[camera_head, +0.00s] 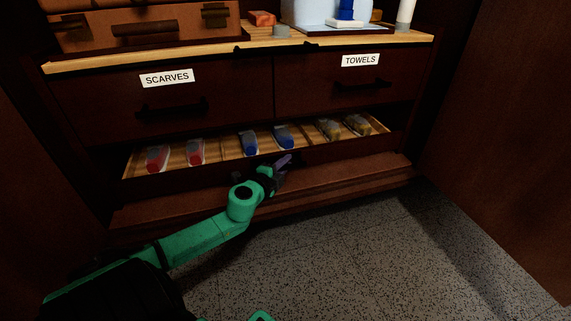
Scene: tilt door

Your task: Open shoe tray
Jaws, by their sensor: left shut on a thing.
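The shoe tray (150,186) is a low, wide dark-wood drawer under the two labelled drawers, and it stands partly out. Shoes lie on its light wooden slats: a red pair (157,158), a blue pair (249,143) and a brownish pair (357,124). My left gripper (282,168), on the green arm, is at the middle of the tray's front and shut on it, probably at its handle, which the gripper hides. At the bottom edge a small green part (262,316) shows; my right gripper is not seen.
The scarves drawer (100,105) and the towels drawer (300,90) above are shut. A wooden ledge (330,185) lies below the tray. Dark door panels (500,130) stand at both sides. The speckled floor (400,260) in front is clear.

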